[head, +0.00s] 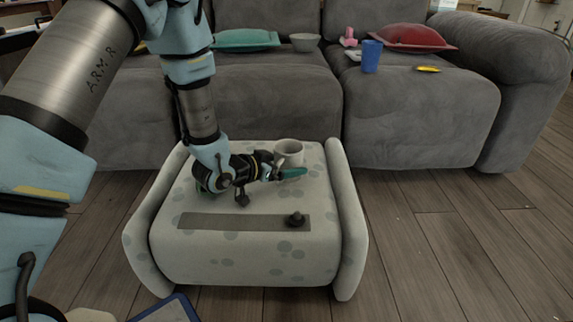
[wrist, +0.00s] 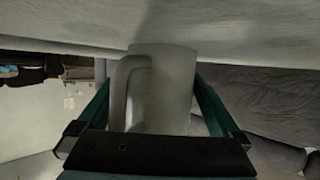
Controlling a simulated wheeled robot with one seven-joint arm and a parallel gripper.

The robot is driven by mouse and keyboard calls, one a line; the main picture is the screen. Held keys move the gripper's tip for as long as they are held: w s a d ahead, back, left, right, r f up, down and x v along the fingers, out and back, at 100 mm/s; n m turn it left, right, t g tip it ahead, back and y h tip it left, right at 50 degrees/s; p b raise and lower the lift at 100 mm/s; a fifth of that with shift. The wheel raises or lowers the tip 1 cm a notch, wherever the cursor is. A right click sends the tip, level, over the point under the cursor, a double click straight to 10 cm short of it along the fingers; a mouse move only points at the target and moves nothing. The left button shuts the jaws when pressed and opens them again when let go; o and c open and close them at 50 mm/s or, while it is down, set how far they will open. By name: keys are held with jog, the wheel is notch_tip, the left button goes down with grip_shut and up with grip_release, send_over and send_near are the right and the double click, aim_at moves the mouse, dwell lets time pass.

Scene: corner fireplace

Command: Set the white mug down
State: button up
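The white mug (head: 289,150) is at the far part of the top of the pale spotted ottoman (head: 235,262). My gripper (head: 291,173) reaches it low from the left, with a teal finger in front of the mug. In the wrist view the mug (wrist: 172,88) fills the space between the two teal fingers (wrist: 155,90), its handle toward the left finger. The fingers look closed against its sides. One end of the mug meets the pale surface at the top of the wrist view. Whether it bears on the ottoman top or hangs just above is hard to tell.
A grey strip (head: 240,222) with a small dark knob-like object (head: 296,219) lies on the ottoman's near part. Behind stands a grey sofa (head: 420,110) with a blue cup (head: 371,57), a bowl (head: 305,42) and cushions. The ottoman's right top is clear.

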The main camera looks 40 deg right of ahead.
jog(key=shift+r, duration=0.1)
jog(key=shift+a+r, duration=0.2)
jog(key=shift+a, duration=0.05)
jog(key=p+v, duration=0.4)
jog(key=v, duration=0.7)
jog(key=shift+a, duration=0.25)
jog(key=w+a+n+t+y, duration=0.1)
jog(key=w+a, duration=0.1)
jog(key=w, duration=0.1)
jog(key=w+a+n+t+y, duration=0.1)
jog(key=w+a, duration=0.2)
jog(key=w+a+r+n+t+y, duration=0.1)
jog(key=w+a, duration=0.1)
jog(key=w, duration=0.1)
jog(key=shift+w+a+r+y, duration=0.1)
jog(key=shift+w+a+y, duration=0.1)
jog(key=shift+a+y, duration=0.15)
jog(key=w+a+r+n+y, duration=0.2)
jog(key=a+n+y, duration=0.2)
jog(key=a, duration=0.7)
jog(key=w+a+r+n+y, duration=0.2)
jog(key=a+r+n+y, duration=0.15)
jog(key=a, duration=0.75)
jog(key=s+a+r+n+g+y, duration=0.2)
jog(key=s+a+n, duration=0.3)
jog(key=s+a, duration=0.3)
jog(key=shift+s+r+g, duration=0.3)
jog(key=shift+s+r, duration=0.05)
jog(key=shift+r, duration=0.35)
